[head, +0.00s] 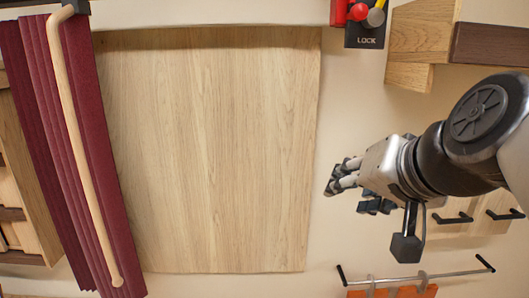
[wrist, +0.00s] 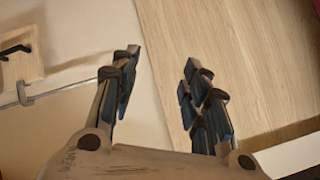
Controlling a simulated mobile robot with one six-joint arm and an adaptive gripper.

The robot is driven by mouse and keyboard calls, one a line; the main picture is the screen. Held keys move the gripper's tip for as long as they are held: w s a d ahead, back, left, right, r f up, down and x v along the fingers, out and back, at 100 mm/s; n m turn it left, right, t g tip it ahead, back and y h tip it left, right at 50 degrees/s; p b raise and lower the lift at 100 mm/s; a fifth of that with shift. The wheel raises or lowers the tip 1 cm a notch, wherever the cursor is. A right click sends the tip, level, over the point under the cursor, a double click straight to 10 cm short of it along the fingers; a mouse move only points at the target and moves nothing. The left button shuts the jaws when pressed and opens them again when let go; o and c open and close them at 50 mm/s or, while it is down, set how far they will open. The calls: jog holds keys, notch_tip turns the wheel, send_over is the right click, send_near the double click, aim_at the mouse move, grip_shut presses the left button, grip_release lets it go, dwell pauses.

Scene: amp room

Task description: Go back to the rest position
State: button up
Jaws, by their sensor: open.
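My gripper (head: 347,191) is at the right of the head view, pointing left towards the edge of a pale wooden panel. Its fingers are apart and hold nothing. In the wrist view my gripper (wrist: 162,66) shows two spread dark fingers with an empty gap between them. Behind the gap are a cream surface and the edge of the wooden panel. I cannot tell from these frames how far the fingertips are from the panel.
The wooden panel (head: 205,150) is bare. A maroon curtain (head: 95,120) with a wooden rod (head: 70,115) hangs at left. A lock box (head: 366,36) with red and yellow parts is at top. A metal rail (head: 415,278) with orange cloth (head: 392,292) is at lower right, near black handles (head: 452,218).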

jog(key=s+f+n+g+b, duration=0.1)
jog(key=s+f+g+b, duration=0.1)
jog(key=s+f, duration=0.4)
jog(key=s+f+n+g+h+b, duration=0.1)
jog(key=s+f, duration=0.5)
jog(key=f, duration=0.7)
jog(key=s+f+n+g+b, duration=0.2)
jog(key=s+f, duration=0.3)
jog(key=f, duration=0.5)
jog(key=shift+s+a+f+g+h+b, duration=0.15)
jog(key=shift+s+f+g+h+b, duration=0.2)
jog(key=shift+s+g+h+b, duration=0.05)
